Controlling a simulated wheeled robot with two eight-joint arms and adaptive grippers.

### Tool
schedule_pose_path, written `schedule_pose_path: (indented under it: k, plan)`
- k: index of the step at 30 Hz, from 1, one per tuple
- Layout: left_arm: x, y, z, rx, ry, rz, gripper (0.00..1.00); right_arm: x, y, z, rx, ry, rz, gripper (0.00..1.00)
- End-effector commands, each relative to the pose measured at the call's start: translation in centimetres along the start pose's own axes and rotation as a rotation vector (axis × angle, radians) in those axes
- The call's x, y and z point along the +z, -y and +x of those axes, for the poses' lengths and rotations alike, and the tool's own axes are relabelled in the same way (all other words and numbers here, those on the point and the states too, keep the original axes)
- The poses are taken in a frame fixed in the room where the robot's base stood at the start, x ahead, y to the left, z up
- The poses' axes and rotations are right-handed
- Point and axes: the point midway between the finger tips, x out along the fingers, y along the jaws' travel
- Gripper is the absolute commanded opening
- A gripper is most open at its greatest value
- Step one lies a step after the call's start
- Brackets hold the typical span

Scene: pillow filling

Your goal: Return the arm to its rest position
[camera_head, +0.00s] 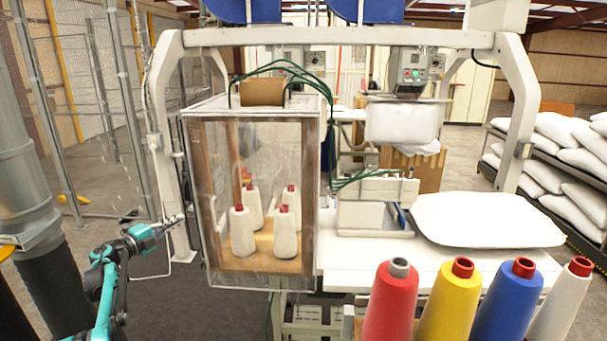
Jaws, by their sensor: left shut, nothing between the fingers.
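My left arm comes in from the lower left, and its teal links show there. My left gripper (172,222) is shut and empty. It points right, just left of the clear-walled cabinet (212,200), near the white frame post. I cannot tell from this one view how far it is from the post. My right gripper does not show in the view.
The cabinet holds several white thread cones (242,232). Right of it, a white pillow (485,218) lies on the white table (350,265) by a sewing machine (375,205). Coloured cones (390,310) stand in front. Pillows fill a rack (490,130) at right.

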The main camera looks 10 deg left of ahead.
Motion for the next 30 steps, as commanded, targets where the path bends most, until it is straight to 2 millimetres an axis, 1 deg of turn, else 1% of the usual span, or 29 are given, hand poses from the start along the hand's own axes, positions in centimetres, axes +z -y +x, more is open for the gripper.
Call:
schedule_pose_path:
  k: [2,4,5,6,9,11,12,14,16,17,18,20,21,23,24,26,27,29,30]
  plan:
    - [-0.8,2.0,1.0,-0.032,0.026,-0.016,0.00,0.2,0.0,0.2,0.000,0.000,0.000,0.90]
    - [-1.6,4.8,2.1,-0.079,0.074,-0.046,0.00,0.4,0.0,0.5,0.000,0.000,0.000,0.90]
    - [-2.2,6.2,2.6,-0.104,0.100,-0.064,0.00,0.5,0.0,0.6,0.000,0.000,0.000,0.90]
    - [-2.9,8.2,3.2,-0.140,0.140,-0.094,0.00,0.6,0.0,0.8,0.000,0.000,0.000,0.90]
    - [-5.2,12.7,3.9,-0.224,0.248,-0.190,0.00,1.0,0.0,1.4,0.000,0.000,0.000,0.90]
    - [-6.7,14.8,3.8,-0.265,0.313,-0.258,0.00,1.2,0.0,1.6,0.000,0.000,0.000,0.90]
    - [-7.8,15.8,3.5,-0.288,0.356,-0.307,0.00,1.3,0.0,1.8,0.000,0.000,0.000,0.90]
    - [-9.5,16.8,2.9,-0.315,0.418,-0.385,0.00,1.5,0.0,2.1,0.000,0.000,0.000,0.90]
    - [-11.8,17.3,1.8,-0.334,0.490,-0.483,0.00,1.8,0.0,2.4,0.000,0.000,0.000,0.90]
    - [-12.8,17.3,1.2,-0.339,0.520,-0.526,0.00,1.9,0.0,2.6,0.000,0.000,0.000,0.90]
    - [-14.2,16.9,0.3,-0.340,0.560,-0.585,0.00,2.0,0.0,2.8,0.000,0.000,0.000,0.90]
    - [-16.5,16.0,-1.1,-0.334,0.619,-0.678,0.00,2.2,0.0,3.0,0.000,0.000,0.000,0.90]
    - [-18.1,15.1,-2.1,-0.324,0.656,-0.740,0.00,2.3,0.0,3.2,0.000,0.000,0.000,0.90]
    - [-20.7,13.2,-3.9,-0.300,0.710,-0.836,0.00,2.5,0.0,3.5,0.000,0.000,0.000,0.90]
    - [-22.6,11.7,-5.1,-0.277,0.745,-0.899,0.00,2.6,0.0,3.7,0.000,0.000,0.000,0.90]
    - [-25.6,9.0,-7.1,-0.234,0.796,-0.996,0.00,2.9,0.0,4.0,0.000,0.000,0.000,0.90]
    - [-27.6,7.0,-8.4,-0.198,0.829,-1.058,0.00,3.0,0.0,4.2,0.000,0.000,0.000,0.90]
    - [-30.8,3.9,-10.5,-0.138,0.874,-1.148,0.00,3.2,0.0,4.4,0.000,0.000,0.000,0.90]
    - [-32.8,1.8,-11.9,-0.096,0.901,-1.202,0.00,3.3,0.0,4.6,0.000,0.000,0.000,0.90]
